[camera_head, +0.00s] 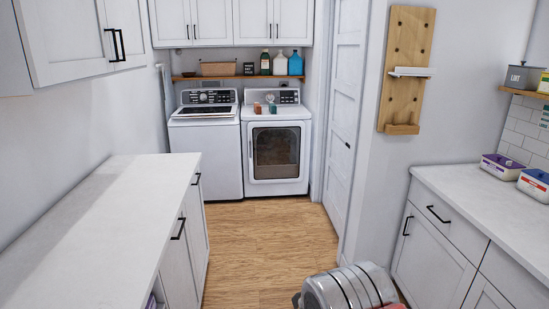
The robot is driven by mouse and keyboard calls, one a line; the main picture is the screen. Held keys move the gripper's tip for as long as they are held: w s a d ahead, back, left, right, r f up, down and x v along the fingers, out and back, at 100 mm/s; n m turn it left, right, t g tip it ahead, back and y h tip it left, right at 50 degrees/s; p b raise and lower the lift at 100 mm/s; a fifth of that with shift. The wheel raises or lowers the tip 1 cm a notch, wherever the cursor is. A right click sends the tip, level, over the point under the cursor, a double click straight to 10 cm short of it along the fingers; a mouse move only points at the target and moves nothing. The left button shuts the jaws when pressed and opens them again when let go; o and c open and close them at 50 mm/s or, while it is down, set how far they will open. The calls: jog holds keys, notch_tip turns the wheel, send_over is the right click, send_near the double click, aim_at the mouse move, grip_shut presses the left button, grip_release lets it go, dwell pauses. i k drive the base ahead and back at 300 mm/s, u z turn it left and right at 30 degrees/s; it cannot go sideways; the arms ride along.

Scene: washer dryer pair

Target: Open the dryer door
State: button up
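The dryer (301,114) is the white front-loading machine at the back of the room, on the right of the pair. Its door (276,153) has a white frame around a dark rectangular window and appears shut. The dryer's front faces me across the floor. A door handle cannot be made out clearly at this distance. My gripper cannot be made out in this view, so its state and what it may hold are hidden.
A white top-loading washer (206,146) stands left of the dryer. Small containers (265,108) sit on the dryer's top. The wooden floor (262,235) is clear between the left counter (105,225) and the white room door (344,120). A right counter (478,205) flanks the near side.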

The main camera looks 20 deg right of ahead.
aim_at(276, 152)
jog(key=z, duration=0.5)
jog(key=i, duration=4.35)
